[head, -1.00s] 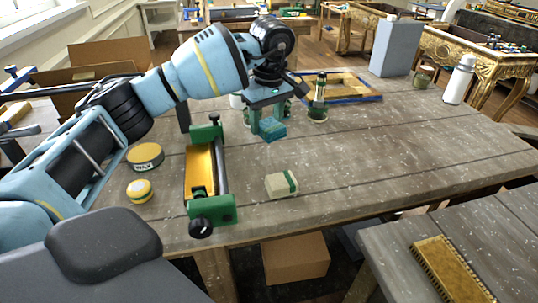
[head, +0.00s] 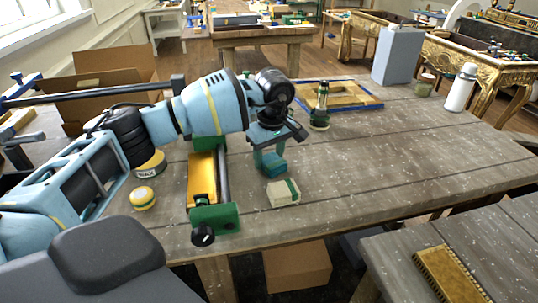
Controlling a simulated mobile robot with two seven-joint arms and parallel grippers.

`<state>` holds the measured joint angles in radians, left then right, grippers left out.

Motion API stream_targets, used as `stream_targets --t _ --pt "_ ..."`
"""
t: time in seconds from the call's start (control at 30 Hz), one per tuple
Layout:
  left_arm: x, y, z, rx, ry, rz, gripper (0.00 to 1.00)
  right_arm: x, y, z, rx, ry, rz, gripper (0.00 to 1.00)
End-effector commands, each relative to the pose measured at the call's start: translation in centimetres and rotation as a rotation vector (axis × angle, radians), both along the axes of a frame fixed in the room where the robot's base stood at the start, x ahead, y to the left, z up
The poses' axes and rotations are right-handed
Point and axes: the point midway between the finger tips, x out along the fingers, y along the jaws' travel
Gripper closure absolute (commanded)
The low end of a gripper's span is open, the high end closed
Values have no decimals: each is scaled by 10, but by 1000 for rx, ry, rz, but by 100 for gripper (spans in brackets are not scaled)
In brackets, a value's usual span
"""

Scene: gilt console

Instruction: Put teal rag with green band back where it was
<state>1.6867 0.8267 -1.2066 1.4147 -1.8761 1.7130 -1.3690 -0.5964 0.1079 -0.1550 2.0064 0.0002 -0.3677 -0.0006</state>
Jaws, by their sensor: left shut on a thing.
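The teal rag (head: 274,166) is a small folded block, held in my left gripper (head: 268,158) in the head view. The gripper points down and is shut on the rag, its green fingers covering part of it. I cannot make out the green band apart from the fingers. The rag is low over the workbench (head: 360,160), just behind a cream folded rag with a green band (head: 283,193). I cannot tell if the teal rag touches the bench. My right gripper is not in view.
A green-ended clamp with a gold plate (head: 201,182) is left of the rag. Tins (head: 143,198) stand further left. A green-and-brass tool (head: 320,106) and a blue-edged gilt frame (head: 352,95) are behind. The bench to the right is clear.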

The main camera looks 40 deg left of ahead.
Motion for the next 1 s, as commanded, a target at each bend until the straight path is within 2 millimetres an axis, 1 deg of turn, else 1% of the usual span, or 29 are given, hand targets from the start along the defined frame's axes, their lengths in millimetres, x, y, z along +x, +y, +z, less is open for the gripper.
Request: stream_targets --t 0.23,0.27,0.4,0.67,0.77,0.87,1.0 --pt "0 0 -4 0 0 0 87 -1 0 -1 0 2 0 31" --pt "0 0 -3 0 0 0 46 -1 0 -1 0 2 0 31" --pt "0 0 -3 0 0 0 29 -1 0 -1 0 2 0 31" --pt "0 0 -3 0 0 0 29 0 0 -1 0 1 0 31" --pt "0 0 2 -1 -2 0 29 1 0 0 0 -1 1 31" --pt "1 -2 12 -3 -4 0 29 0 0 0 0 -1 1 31" --pt "0 -4 38 -1 -5 -1 29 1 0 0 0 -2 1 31"
